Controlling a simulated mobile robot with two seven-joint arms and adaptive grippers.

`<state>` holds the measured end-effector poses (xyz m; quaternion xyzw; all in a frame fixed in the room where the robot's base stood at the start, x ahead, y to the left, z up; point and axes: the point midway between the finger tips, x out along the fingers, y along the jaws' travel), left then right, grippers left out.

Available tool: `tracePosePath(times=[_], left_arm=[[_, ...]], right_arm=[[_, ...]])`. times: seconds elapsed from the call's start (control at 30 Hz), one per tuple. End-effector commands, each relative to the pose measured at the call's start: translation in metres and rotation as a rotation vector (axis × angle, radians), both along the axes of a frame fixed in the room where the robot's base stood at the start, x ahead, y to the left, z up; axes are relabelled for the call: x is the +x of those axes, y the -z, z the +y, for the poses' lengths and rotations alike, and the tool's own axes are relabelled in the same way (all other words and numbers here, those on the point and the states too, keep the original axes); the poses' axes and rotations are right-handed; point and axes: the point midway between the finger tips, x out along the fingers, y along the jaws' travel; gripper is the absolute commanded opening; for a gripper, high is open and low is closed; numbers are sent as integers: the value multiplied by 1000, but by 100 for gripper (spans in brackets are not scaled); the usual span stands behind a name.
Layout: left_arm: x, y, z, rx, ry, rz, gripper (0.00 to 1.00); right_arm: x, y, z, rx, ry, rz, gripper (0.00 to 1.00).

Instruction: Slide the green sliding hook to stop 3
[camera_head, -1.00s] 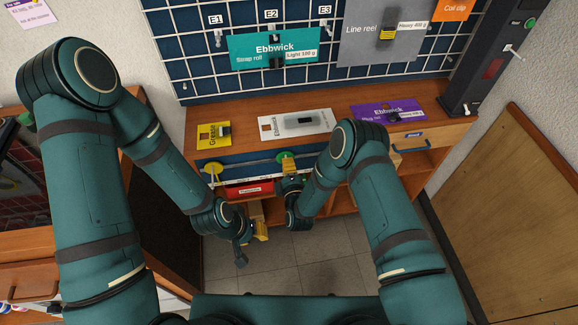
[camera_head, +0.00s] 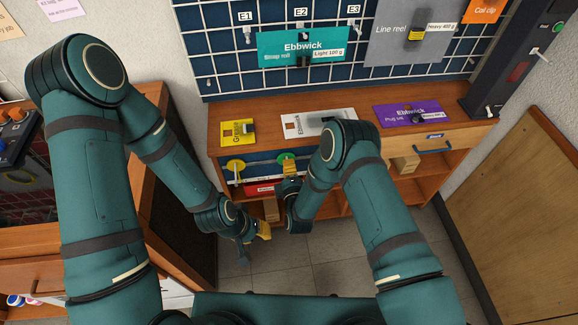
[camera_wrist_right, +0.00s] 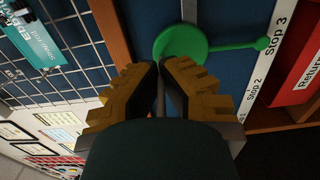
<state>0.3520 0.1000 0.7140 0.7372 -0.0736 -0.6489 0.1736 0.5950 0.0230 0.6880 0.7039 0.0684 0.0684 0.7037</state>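The green sliding hook (camera_head: 285,158) sits on the rail of the blue front panel, right of a yellow hook (camera_head: 236,165). In the right wrist view its green disc (camera_wrist_right: 180,42) and ball-tipped peg show, the ball beside the lower end of the "Stop 3" label (camera_wrist_right: 279,35). The "Stop 2" label (camera_wrist_right: 258,88) is lower on that strip.
A red return bin (camera_head: 262,188) is below the rail. A yellow card (camera_head: 237,132), a white card (camera_head: 318,122) and a purple card (camera_head: 412,113) lie on the bench top (camera_head: 365,124). A grid panel (camera_head: 220,62) stands behind. Floor in front is clear.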

Motion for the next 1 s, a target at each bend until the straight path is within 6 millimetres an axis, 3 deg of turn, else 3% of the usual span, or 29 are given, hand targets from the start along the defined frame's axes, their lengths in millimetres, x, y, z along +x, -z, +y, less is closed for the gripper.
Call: tracePosePath(times=[0.23, 0.3, 0.33, 0.73, 1.0], left_arm=[[0, 0, 0, 0, 0, 0, 26], [0, 0, 0, 0, 0, 0, 26], [0, 0, 0, 0, 0, 0, 26], [0, 0, 0, 0, 0, 0, 26], [0, 0, 0, 0, 0, 0, 26]], right_arm=[[2, -2, 0, 1, 1, -6, 0], [2, -2, 0, 1, 1, -6, 28], [2, -2, 0, 1, 1, -6, 33], [-6, 0, -1, 0, 0, 0, 33], [-52, 1, -9, -2, -2, 4, 33]])
